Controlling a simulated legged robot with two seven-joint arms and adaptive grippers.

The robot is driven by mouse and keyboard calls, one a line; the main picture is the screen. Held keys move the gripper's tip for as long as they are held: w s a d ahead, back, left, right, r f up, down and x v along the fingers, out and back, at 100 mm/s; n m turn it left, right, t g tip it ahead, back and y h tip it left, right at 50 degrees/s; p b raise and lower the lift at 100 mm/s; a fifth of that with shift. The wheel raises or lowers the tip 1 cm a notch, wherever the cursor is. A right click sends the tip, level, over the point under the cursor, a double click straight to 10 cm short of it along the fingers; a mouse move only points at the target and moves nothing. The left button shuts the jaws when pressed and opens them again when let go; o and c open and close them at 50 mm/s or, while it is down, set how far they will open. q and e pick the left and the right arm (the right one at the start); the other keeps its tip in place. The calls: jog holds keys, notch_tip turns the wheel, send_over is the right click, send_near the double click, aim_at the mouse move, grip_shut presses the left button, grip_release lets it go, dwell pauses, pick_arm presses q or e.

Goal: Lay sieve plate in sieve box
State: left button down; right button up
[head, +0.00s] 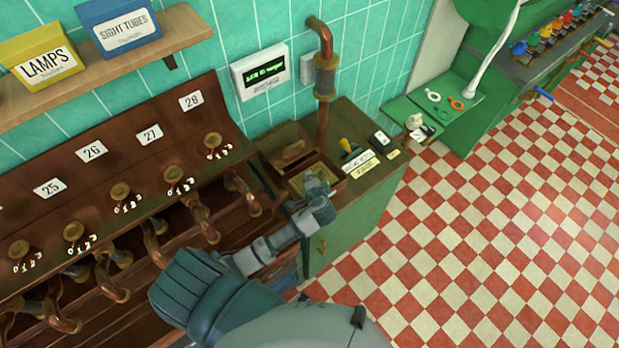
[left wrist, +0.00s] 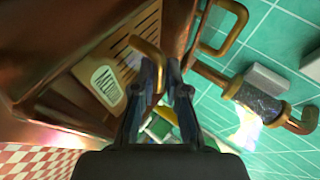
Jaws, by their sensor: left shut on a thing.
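The sieve plate (left wrist: 143,30) is a pale tan slotted plate with a white label and a bent brass handle (left wrist: 148,52). My left gripper (left wrist: 167,75) is shut on that handle. In the head view the left gripper (head: 312,200) reaches over the copper sieve box (head: 341,181) and hides part of it. The plate shows there as a light patch (head: 314,177) within the box opening. In the left wrist view copper box walls (left wrist: 60,128) surround much of the plate; I cannot tell whether it rests flat. My right gripper is not in view.
The box sits on a green cabinet (head: 345,232) by the tiled wall, with a copper pipe (head: 325,75) rising behind it. A yellow-handled tool (head: 347,146) and small cards lie right of it. A copper rack (head: 110,210) with taps stands left. The checkered floor is clear.

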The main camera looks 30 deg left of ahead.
pick_arm(q)
jog(key=shift+d, duration=0.5)
jog(key=shift+d+f, duration=0.2)
jog(key=shift+a+f, duration=0.2)
jog(key=shift+a, duration=0.15)
jog(key=c, duration=1.4)
grip_release()
jog(key=shift+a+f, duration=0.1)
jog(key=shift+a, duration=0.1)
jog(key=shift+o, duration=1)
jog(key=shift+a, duration=0.15)
jog(key=shift+d+r, duration=0.2)
jog(key=shift+r, duration=0.1)
jog(key=v, duration=0.4)
jog(key=shift+d+r, duration=0.35)
jog(key=shift+d, duration=0.05)
jog(key=v, duration=0.7)
jog(key=shift+s+r, duration=0.25)
jog(key=shift+s, duration=0.1)
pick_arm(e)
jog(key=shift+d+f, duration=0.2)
